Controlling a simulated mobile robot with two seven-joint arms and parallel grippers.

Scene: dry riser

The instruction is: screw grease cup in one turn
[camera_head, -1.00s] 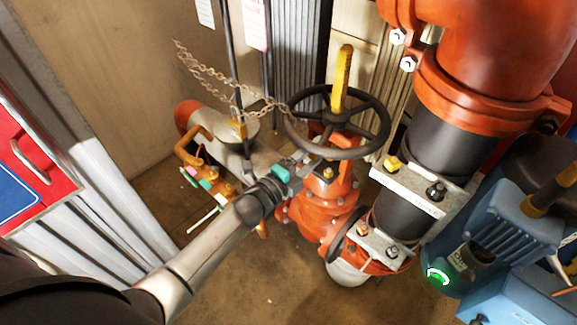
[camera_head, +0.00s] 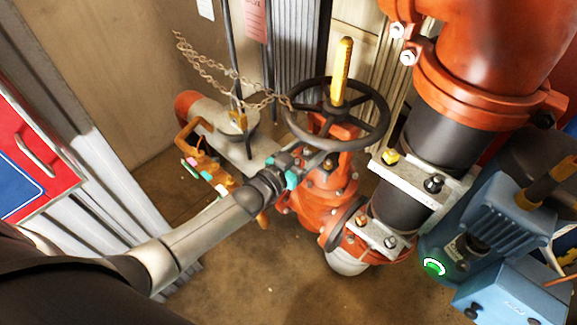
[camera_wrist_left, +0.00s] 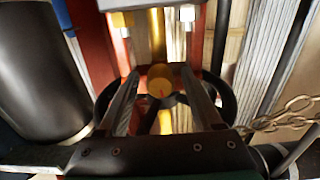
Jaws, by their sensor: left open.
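The grease cup (camera_wrist_left: 160,82) is a round, brass-yellow cap with a small reddish mark, seen end-on in the left wrist view. My left gripper (camera_wrist_left: 160,92) is open, with one finger on each side of the cup near the fingertips; I cannot tell whether they touch it. In the head view my left gripper (camera_head: 318,157) reaches in from the left, just below the black handwheel (camera_head: 376,125) of the orange-red valve (camera_head: 318,205). There the cup is mostly hidden by the fingers and wheel. My right gripper is not in view.
A yellow stem (camera_head: 342,72) rises through the handwheel. A rusty chain (camera_head: 205,75) hangs left of the wheel. A large red pipe (camera_head: 490,60) and blue pump unit (camera_head: 515,215) stand at the right. A red-and-blue cabinet (camera_head: 35,150) is at the left.

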